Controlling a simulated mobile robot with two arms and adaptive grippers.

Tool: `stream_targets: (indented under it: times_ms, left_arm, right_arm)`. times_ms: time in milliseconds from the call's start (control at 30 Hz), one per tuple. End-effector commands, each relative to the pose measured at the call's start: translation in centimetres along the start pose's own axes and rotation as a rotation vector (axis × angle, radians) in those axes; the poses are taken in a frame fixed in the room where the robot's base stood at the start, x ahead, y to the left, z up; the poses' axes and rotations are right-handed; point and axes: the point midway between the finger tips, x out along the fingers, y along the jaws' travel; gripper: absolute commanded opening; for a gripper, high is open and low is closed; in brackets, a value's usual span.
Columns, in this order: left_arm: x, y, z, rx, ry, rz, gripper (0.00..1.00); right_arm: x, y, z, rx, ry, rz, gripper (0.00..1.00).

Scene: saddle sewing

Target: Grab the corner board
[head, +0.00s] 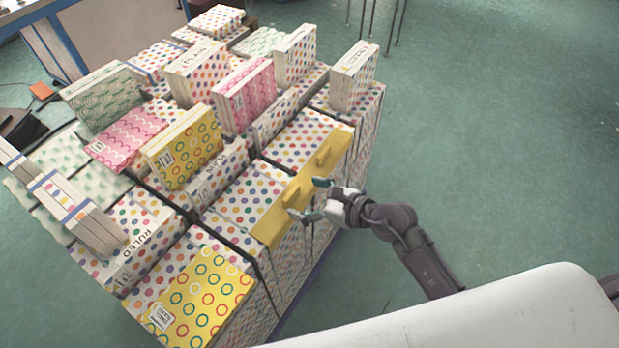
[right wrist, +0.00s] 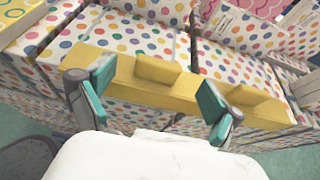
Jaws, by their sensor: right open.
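The yellow corner board (head: 277,219) lies along the top right edge of the stack of patterned boxes, with two raised yellow blocks on it. It also shows in the right wrist view (right wrist: 118,80), running across the picture. My right gripper (head: 313,199) is open at the outer side of the board, near its middle. In the right wrist view the teal-padded fingers of my right gripper (right wrist: 155,95) are spread wide, with one raised block between them. I cannot tell whether the fingers touch the board. My left gripper is not in view.
Dotted boxes (head: 246,198) and a yellow ringed box (head: 210,292) make up the stack's top. Several packs stand upright on it, such as the yellow ringed pack (head: 186,150) and the pink pack (head: 247,95). The green floor (head: 490,150) to the right is clear.

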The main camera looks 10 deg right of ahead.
Motion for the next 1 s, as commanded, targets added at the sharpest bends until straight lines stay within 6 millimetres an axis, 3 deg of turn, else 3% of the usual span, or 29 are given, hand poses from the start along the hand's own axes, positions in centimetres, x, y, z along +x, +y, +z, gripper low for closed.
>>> stream_targets:
  times_ms: [267,567,1000]
  left_arm:
    - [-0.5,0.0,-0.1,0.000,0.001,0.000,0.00]
    - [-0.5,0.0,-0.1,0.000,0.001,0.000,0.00]
    - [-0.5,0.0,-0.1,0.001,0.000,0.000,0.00]
  right_arm:
    - [4.0,0.0,-0.1,0.002,-0.001,0.000,0.92]
    - [4.5,0.0,-0.2,0.000,0.000,0.000,0.92]
    - [4.4,0.0,-0.2,0.001,0.000,0.000,0.18]
